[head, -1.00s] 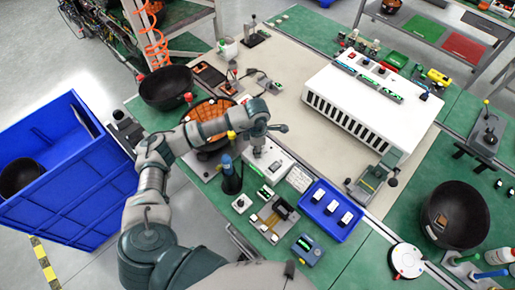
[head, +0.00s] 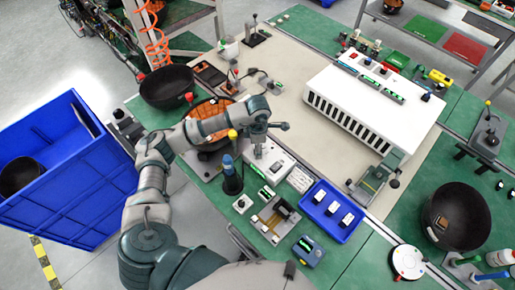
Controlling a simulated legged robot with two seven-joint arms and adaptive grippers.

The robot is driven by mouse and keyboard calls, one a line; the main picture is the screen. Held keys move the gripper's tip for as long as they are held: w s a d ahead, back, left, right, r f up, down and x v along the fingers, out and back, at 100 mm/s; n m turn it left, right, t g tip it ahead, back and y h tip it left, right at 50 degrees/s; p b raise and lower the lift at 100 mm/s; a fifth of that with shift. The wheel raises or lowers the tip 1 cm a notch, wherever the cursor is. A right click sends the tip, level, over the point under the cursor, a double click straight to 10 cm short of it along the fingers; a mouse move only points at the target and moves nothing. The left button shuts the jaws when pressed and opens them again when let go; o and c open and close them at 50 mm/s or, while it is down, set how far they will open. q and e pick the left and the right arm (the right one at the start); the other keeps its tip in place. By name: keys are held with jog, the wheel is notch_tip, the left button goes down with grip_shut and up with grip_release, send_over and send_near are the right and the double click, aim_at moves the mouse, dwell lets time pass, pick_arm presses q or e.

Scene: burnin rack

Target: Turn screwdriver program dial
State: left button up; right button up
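A white controller box (head: 285,172) lies on the bench near the centre, with a small dark knob on its top face that I take for the program dial (head: 276,167). My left gripper (head: 258,154) points down over the left end of this box, just left of the knob. The fingers are small and partly hidden by the wrist, so I cannot tell whether they are open or touching anything. My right gripper is not in view.
A dark holder with a blue-topped tool (head: 231,180) stands left of the box. A blue tray (head: 318,224) with white parts is to its right. Black bowls (head: 166,87) and a large white slotted unit (head: 375,105) stand farther back.

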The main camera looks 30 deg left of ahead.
pick_arm(q)
notch_tip(320, 180, up, 10)
jog(key=shift+r, duration=0.15)
jog(key=shift+w, duration=0.1)
